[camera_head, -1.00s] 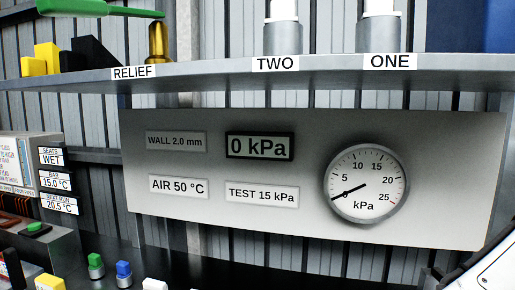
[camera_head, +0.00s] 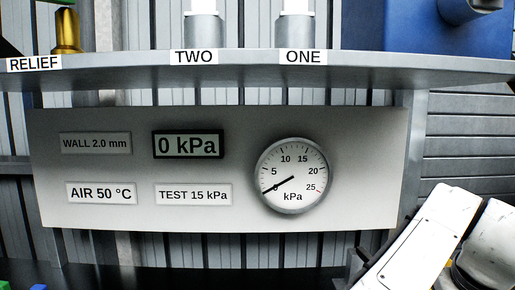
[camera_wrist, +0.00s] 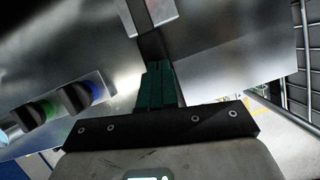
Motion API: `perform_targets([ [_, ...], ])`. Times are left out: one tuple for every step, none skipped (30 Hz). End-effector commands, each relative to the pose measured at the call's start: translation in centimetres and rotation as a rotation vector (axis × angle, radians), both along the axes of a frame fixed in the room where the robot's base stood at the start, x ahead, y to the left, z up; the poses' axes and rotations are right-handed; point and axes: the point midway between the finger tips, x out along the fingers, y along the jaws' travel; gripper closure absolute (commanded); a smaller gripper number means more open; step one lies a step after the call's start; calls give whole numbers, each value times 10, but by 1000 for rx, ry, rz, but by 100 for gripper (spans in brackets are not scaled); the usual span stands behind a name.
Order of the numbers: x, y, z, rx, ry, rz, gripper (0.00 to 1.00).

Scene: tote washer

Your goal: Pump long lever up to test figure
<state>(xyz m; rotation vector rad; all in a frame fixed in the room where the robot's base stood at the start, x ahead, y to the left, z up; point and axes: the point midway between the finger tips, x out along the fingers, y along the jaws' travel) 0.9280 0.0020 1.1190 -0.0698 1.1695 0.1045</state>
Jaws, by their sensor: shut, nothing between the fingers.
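The round gauge (camera_head: 292,175) on the grey panel in the head view has its needle at 0. The digital display (camera_head: 188,145) reads 0 kPa. A plate below it (camera_head: 194,195) reads TEST 15 kPa. In the wrist view my gripper (camera_wrist: 158,66) has its dark green fingers together, with nothing seen between them. They point toward a dark strip (camera_wrist: 151,44) on bright metal; I cannot tell whether they touch it. I cannot make out the long lever for certain in either view.
A shelf (camera_head: 250,68) above the panel carries labels RELIEF, TWO and ONE, with a brass fitting (camera_head: 67,30) at RELIEF. A blue box (camera_head: 400,25) stands at upper right.

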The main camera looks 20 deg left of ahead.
Motion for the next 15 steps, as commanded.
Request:
perform_targets([
  [0,0,-5,1,1,0,100],
  [0,0,-7,0,1,1,100],
  [0,1,-9,1,0,1,100],
  [0,1,-10,1,0,1,100],
  [0,1,-12,0,1,1,100],
  [0,1,-14,0,1,1,100],
  [0,0,-16,0,1,1,100],
  [0,0,-18,0,1,1,100],
  [0,0,-20,0,1,1,100],
  [0,0,-21,0,1,1,100],
  [0,0,-23,0,1,1,100],
  [0,0,-25,0,1,1,100],
  [0,0,-27,0,1,1,100],
  [0,0,-28,0,1,1,100],
  [0,0,-30,0,1,1,100],
])
